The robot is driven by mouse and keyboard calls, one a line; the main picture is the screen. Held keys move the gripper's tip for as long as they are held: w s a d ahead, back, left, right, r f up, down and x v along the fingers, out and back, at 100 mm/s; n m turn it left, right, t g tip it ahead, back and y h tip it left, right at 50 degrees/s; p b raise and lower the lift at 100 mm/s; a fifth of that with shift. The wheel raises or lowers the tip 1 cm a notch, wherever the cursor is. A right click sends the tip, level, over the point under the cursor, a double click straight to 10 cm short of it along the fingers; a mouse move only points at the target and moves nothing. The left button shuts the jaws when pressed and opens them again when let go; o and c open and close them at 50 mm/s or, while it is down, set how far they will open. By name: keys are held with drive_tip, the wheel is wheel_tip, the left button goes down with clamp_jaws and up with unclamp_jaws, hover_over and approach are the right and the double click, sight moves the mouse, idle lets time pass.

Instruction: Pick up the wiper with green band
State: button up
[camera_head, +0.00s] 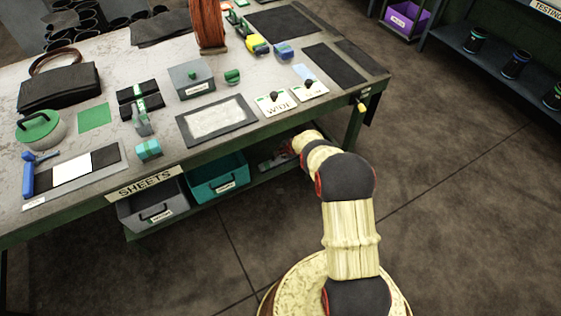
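No thing can be surely told as the wiper with the green band at this size. A small teal roll with a lighter green band (148,149) lies near the table's front edge, right of a dark mat. A blue piece with a greenish part (284,50) lies farther back. A black folded bundle with a green band (140,99) lies behind the teal roll. My arm reaches to the table's front edge. My gripper (275,160) seems to be the small grey and red shape below the tabletop, well right of the teal roll; its fingers are too small and dark to read.
The worktable (75,75) also holds a grey box (192,80), a green-lidded round pot (40,130), a copper-coloured coil (208,25) and white cards with black knobs (272,103). Grey (155,208) and teal (218,178) bins hang below. Open floor lies right.

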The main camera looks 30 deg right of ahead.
sight(281, 158)
drive_tip(key=x, duration=0.1)
drive_tip(key=b+x, duration=0.1)
drive_tip(key=x, duration=0.1)
drive_tip(key=shift+s+a+f, duration=0.15)
drive_tip(key=shift+s, duration=0.1)
drive_tip(key=shift+w+f+b, duration=0.4)
drive_tip(key=shift+w+b, duration=0.05)
drive_tip(key=shift+c, duration=0.3)
clamp_jaws()
